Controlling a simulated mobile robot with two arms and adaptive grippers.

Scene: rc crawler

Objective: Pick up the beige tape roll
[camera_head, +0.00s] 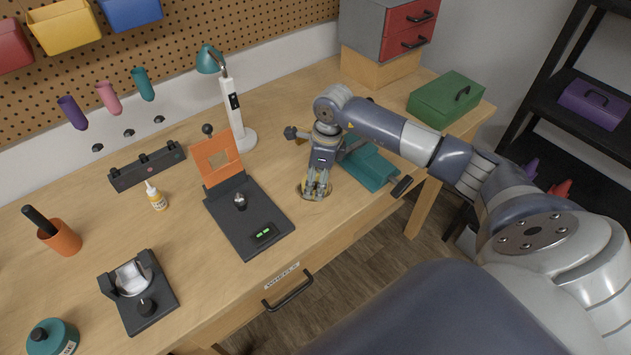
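The beige tape roll (326,196) lies on the wooden workbench near its front edge, close in colour to the wood. My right gripper (316,190) points down onto it from above. Its fingertips are at the roll and partly cover it. The frame does not show whether the fingers are closed on the roll's wall or only stand in or around it. My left gripper is not in view.
A black stand with an orange frame (223,160) is left of my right gripper. A teal object (371,167) lies close to its right. A white lamp (236,115) stands behind. A green box (446,98) sits at the right end. A drawer handle (288,292) juts from the front.

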